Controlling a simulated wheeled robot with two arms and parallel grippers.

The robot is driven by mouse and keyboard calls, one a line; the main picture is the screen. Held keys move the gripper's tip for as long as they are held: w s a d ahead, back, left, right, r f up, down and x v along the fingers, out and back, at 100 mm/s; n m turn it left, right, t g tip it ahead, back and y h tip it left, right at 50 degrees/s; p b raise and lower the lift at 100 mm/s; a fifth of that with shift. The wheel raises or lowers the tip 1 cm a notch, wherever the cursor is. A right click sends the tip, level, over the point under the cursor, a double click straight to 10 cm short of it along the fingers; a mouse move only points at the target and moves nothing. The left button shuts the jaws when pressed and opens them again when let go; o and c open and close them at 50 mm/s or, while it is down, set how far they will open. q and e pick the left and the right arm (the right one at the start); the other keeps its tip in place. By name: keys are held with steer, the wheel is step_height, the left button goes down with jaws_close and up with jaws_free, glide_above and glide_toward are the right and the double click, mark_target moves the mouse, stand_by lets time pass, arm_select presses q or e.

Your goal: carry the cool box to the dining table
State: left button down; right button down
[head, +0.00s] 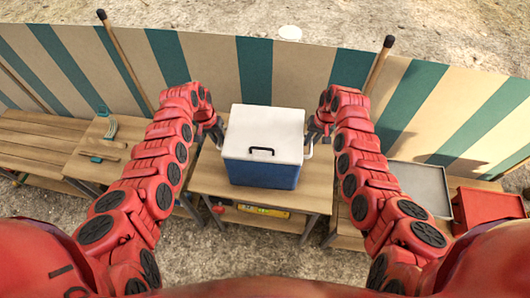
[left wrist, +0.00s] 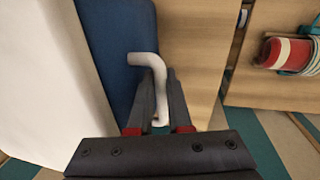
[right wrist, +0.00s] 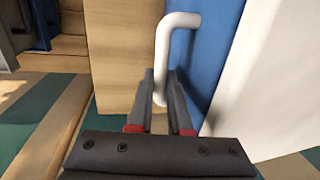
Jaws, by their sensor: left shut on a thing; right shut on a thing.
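The cool box (head: 262,172) is blue with a white lid and a dark handle on the lid. It is upright at the wooden table (head: 212,185) in the middle of the head view; I cannot tell whether it touches the top. My left gripper (head: 219,133) is at its left side, shut on a white side handle (left wrist: 143,60) in the left wrist view. My right gripper (head: 312,135) is at its right side, shut on the other white side handle (right wrist: 178,22) in the right wrist view. The blue wall (left wrist: 124,35) shows beside the left handle.
Wooden tables and a bench (head: 35,140) stand to the left, with small tools on one. A grey tray (head: 420,187) and a red tray (head: 488,207) are at the right. A striped windbreak (head: 255,70) runs behind. Gravel ground is open in front.

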arm_select(q)
steer(key=shift+r, duration=0.15)
arm_select(e)
steer(key=shift+r, duration=0.15)
